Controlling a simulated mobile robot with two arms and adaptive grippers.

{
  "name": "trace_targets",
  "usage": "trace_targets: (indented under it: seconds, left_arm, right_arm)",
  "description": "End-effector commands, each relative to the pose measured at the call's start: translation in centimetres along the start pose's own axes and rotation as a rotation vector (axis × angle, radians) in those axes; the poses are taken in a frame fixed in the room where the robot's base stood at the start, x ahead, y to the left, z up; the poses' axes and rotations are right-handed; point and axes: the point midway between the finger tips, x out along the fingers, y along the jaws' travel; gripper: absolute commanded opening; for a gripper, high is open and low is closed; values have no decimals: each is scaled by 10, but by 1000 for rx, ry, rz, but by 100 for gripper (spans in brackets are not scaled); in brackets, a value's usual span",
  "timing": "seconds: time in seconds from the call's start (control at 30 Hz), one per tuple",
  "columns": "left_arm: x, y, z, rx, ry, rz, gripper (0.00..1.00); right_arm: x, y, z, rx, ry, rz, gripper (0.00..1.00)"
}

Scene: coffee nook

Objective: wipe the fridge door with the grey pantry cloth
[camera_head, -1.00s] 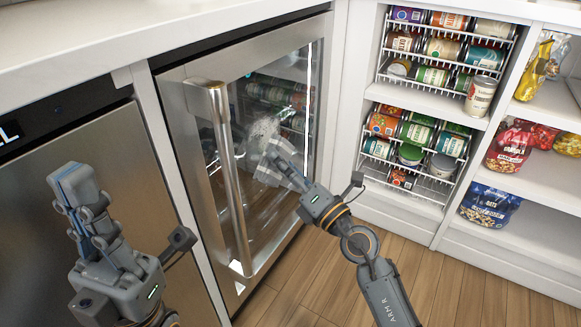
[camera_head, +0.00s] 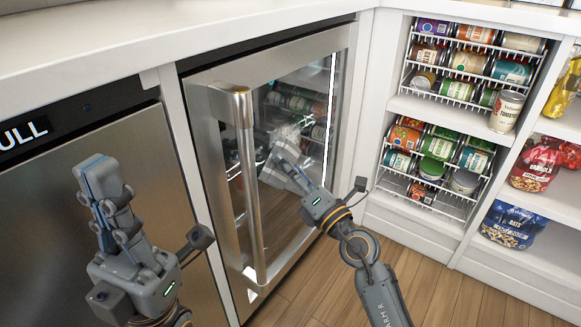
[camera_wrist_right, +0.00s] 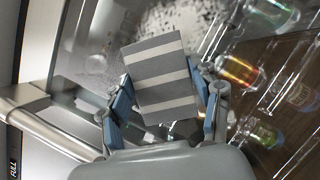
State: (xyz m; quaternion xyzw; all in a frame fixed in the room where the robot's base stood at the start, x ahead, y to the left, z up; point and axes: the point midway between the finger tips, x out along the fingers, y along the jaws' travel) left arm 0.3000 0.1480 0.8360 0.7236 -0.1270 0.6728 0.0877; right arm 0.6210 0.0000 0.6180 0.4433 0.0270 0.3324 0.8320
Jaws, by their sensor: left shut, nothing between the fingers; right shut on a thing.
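The fridge door (camera_head: 222,85) is a glass pane in a steel frame with a long vertical handle (camera_head: 247,190). My right gripper (camera_head: 279,163) is shut on the grey striped cloth (camera_head: 269,172), in front of the glass to the right of the handle. In the right wrist view the cloth (camera_wrist_right: 160,80) shows grey and white stripes between my right fingers (camera_wrist_right: 167,105). A whitish speckled smudge (camera_wrist_right: 185,22) shows on the glass beyond it. Whether the cloth touches the glass is hard to tell. My left gripper (camera_head: 97,175) is shut and empty, in front of the steel appliance at left.
White shelves at right hold wire racks of cans (camera_head: 440,150), a tomato can (camera_head: 507,111) and snack bags (camera_head: 513,225). A white counter (camera_head: 130,45) runs above the fridge. Wooden floor (camera_head: 400,270) is clear below.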

Motion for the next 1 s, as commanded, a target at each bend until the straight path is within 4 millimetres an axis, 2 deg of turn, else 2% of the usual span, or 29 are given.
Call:
trace_targets:
  seconds: [1.0]
  left_arm:
    - [-2,0,-1,0,-4,-5,0]
  right_arm:
    - [16,-2,-5,0,0,0,38]
